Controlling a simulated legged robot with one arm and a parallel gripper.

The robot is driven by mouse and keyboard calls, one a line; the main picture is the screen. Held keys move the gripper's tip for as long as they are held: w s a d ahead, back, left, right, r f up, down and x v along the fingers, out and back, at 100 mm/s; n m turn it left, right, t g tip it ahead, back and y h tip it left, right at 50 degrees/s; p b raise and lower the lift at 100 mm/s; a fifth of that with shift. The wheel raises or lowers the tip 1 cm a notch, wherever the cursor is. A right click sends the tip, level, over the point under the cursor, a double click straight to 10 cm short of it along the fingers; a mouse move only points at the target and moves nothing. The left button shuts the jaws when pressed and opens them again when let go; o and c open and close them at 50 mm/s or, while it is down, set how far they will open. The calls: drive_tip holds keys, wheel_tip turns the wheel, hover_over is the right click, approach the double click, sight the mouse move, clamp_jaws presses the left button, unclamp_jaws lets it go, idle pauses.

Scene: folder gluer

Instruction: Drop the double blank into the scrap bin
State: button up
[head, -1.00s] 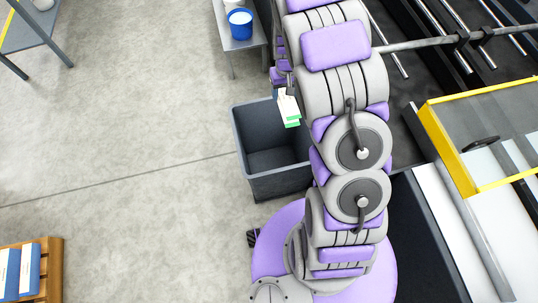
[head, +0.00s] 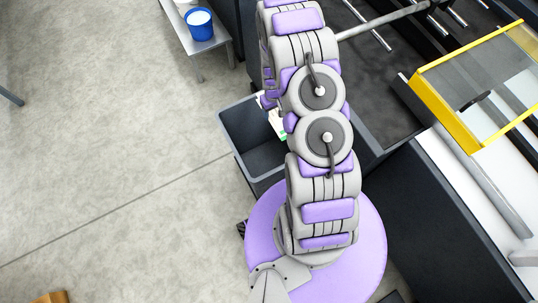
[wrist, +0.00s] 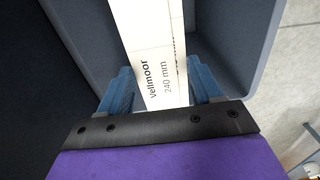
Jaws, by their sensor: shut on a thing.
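The double blank (wrist: 152,45) is a white printed strip with the words "vellmoor" and "240 mm" in the wrist view. My gripper (wrist: 162,90) is shut on it, with a blue finger on each side. In the head view a small part of the blank (head: 277,122), white with a green edge, shows beside my arm, and my arm hides the gripper. The scrap bin (head: 233,137) is a dark grey open box. The blank appears over its opening. In the wrist view the bin's walls (wrist: 236,40) surround the blank.
A blue bucket (head: 200,24) stands on a grey bench (head: 212,45) behind the bin. A machine with a yellow-framed guard (head: 450,117) is at the right. Concrete floor (head: 110,130) is clear to the left.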

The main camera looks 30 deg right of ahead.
sight(274, 114)
wheel_tip(274, 114, down, 3)
drive_tip(key=shift+f+b, duration=0.1)
drive_tip(key=shift+b, duration=0.45)
drive_tip(key=shift+d+f, duration=0.25)
drive_tip(key=shift+f, duration=0.1)
drive_tip(key=o, duration=1.1)
drive_tip(key=shift+a, duration=0.15)
drive_tip(key=shift+r, duration=0.15)
wheel_tip(274, 114, up, 17)
drive_tip(key=p, duration=0.3)
